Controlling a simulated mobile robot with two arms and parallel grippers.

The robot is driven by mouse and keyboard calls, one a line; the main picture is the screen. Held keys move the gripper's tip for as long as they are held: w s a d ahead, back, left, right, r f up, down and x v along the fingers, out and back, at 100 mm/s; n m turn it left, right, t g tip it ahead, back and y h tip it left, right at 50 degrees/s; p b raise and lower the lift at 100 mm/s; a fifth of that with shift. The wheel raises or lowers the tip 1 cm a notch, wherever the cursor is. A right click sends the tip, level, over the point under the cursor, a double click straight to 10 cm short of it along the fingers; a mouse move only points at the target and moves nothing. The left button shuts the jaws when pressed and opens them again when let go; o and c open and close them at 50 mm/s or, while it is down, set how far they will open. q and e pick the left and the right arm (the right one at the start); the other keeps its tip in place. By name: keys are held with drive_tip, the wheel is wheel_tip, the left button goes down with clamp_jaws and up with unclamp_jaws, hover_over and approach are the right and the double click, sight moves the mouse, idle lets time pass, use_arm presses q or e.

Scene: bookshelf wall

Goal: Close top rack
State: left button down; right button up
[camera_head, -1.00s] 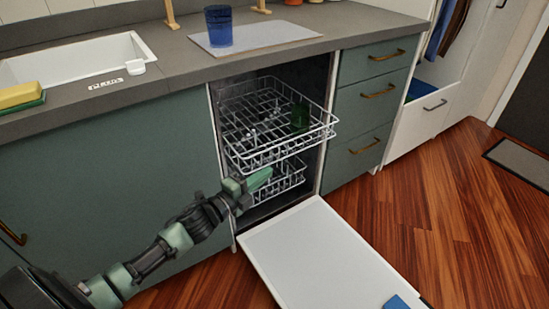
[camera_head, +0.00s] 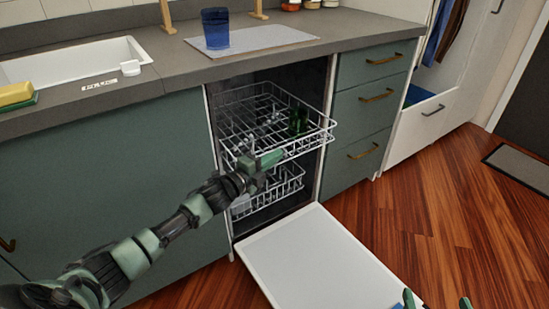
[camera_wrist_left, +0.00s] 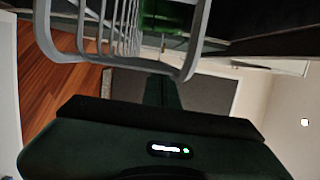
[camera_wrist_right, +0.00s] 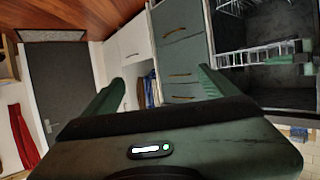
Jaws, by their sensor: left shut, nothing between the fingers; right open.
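The top rack (camera_head: 312,143) is a white wire basket sticking partly out of the open dishwasher. A green cup (camera_head: 298,119) stands in it. My left gripper (camera_head: 272,158) is shut and empty, at the rack's front lower edge; I cannot tell whether it touches. In the left wrist view, the rack's wires (camera_wrist_left: 122,45) are close beyond the shut fingers (camera_wrist_left: 160,90), with the green cup (camera_wrist_left: 160,17) behind. My right gripper (camera_head: 437,303) is open and empty at the bottom edge of the head view; its spread fingers show in the right wrist view (camera_wrist_right: 157,92).
The lower rack (camera_head: 283,186) sits below, inside the dishwasher. The dishwasher door (camera_head: 315,255) lies folded down in front. Green cabinets (camera_head: 110,185) and drawers (camera_head: 370,115) flank the opening. A blue cup (camera_head: 215,28) stands on the counter.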

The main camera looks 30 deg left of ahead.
use_arm(q)
drive_tip(key=w+a, duration=0.2)
drive_tip(key=a, duration=0.1)
drive_tip(key=shift+a+b, duration=0.2)
drive_tip(key=shift+b, duration=0.15)
use_arm(e)
drive_tip(key=r, duration=0.1)
drive_tip(key=r+t, duration=0.1)
drive_tip(key=w+r+t, duration=0.1)
drive_tip(key=shift+w+a+r+y, duration=0.1)
drive_tip(key=shift+a+y, duration=0.2)
drive_tip(key=shift+a, duration=0.1)
use_arm(q)
drive_tip(key=shift+s+d, duration=0.1)
